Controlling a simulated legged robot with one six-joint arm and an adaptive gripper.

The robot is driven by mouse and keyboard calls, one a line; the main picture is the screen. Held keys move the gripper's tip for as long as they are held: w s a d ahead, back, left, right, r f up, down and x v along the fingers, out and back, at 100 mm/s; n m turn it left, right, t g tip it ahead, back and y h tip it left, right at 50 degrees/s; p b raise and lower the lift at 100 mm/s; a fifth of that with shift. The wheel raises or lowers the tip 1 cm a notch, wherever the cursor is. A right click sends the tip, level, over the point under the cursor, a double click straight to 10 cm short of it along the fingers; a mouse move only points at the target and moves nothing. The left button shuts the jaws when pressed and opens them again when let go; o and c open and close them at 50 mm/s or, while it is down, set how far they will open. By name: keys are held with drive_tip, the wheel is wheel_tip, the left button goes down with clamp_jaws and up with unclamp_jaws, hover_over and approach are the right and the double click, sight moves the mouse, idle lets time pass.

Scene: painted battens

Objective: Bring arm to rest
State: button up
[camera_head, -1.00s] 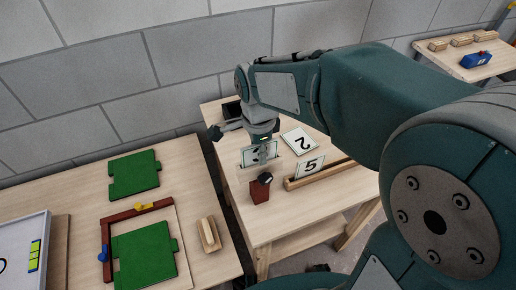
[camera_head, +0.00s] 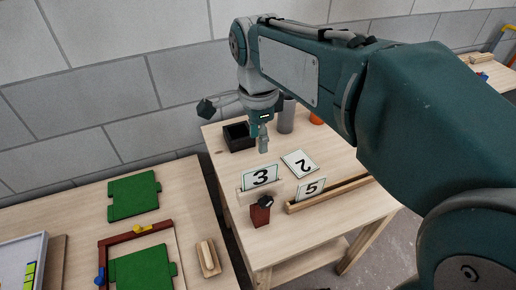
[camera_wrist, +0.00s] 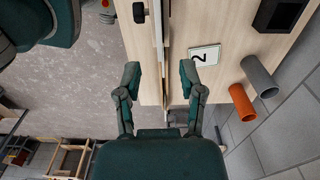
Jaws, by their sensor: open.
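My gripper (camera_head: 264,143) hangs above the small table, empty, behind and above the card marked 3 (camera_head: 261,177). In the wrist view its two fingers (camera_wrist: 160,75) are spread apart with nothing between them. The 3 card stands upright in a pale wooden holder (camera_head: 256,192). A card marked 5 (camera_head: 310,189) stands at the long wooden rail (camera_head: 336,190).
A dark red block (camera_head: 260,213) with a black top stands near the table's front. A black box (camera_head: 238,138), a grey cylinder (camera_head: 286,115) and an orange cylinder (camera_head: 316,118) are at the back. Green boards (camera_head: 134,195) lie on the left table. A block wall (camera_head: 110,80) stands behind.

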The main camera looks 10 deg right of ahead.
drive_tip(key=shift+r, duration=0.1)
idle(0.5)
drive_tip(key=shift+s+d, duration=0.15)
drive_tip(key=shift+d, duration=0.05)
drive_tip(key=s+d+f+n+t, duration=0.3)
drive_tip(key=s+d+n+t, duration=0.2)
drive_tip(key=s+d+n, duration=0.5)
drive_tip(key=s+n, duration=0.2)
drive_tip(key=n, duration=0.2)
drive_tip(key=shift+s+d+f+n+t, duration=0.15)
drive_tip(key=shift+d+f+n+t, duration=0.15)
drive_tip(key=shift+d+n, duration=0.1)
idle(0.8)
